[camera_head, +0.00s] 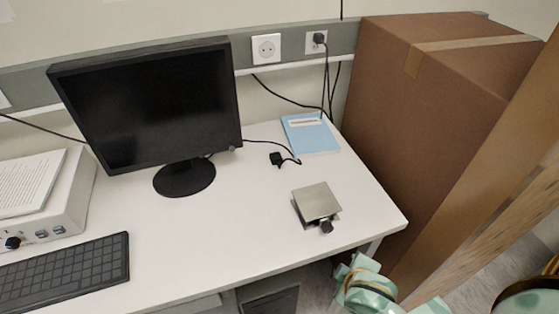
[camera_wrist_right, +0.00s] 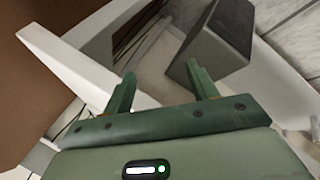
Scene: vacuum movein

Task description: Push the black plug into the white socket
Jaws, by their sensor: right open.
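A black plug (camera_head: 277,159) lies on the desk to the right of the monitor, with its black cable beside it. The empty white socket (camera_head: 266,49) is on the grey wall rail above and behind the desk. My right gripper (camera_wrist_right: 163,85) is open and empty in the right wrist view, its two green fingers apart. Neither plug nor socket shows in that view. Part of my right arm shows at the bottom right of the head view, in front of the desk's edge. My left gripper is not in view.
A second socket (camera_head: 311,43) holds another black plug. The monitor (camera_head: 150,105), blue book (camera_head: 311,134) and metal-topped device (camera_head: 317,202) stand on the desk (camera_head: 230,225). A large cardboard box (camera_head: 425,100) blocks the right side. The desk's front middle is clear.

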